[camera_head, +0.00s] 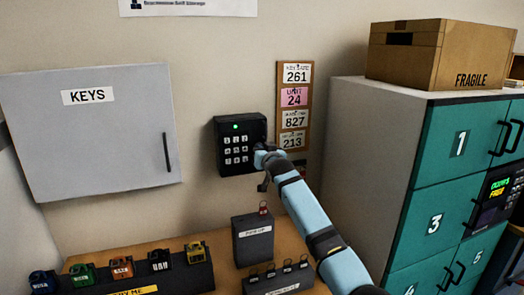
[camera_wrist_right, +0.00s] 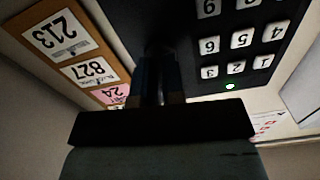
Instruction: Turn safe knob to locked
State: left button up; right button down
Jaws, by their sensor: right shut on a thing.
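The key safe (camera_head: 238,144) is a black wall box with a number keypad and a lit green light at its top. It also shows upside down in the right wrist view (camera_wrist_right: 222,42), with the green light on. My right gripper (camera_head: 263,157) is at the right side of the safe's face, where the knob would be. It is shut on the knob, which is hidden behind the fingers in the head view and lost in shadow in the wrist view. The knob's turn position cannot be told. My left gripper is not in view.
A board of number tags (camera_head: 294,107) hangs right of the safe. A grey KEYS cabinet (camera_head: 95,135) is at left. Below stand a padlock rack (camera_head: 140,275) and a dark box (camera_head: 253,241). Teal lockers (camera_head: 440,190) bearing a FRAGILE carton (camera_head: 440,55) are at right.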

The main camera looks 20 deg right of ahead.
jog(key=shift+n, duration=0.6)
jog(key=c, duration=1.2)
grip_release()
jog(key=shift+s, duration=0.1)
jog(key=s, duration=0.4)
jog(key=s+b, duration=0.1)
jog(key=s, duration=0.4)
jog(key=s+b, duration=0.1)
jog(key=s, duration=0.3)
jog(key=shift+s+d, duration=0.25)
jog(key=shift+s, duration=0.1)
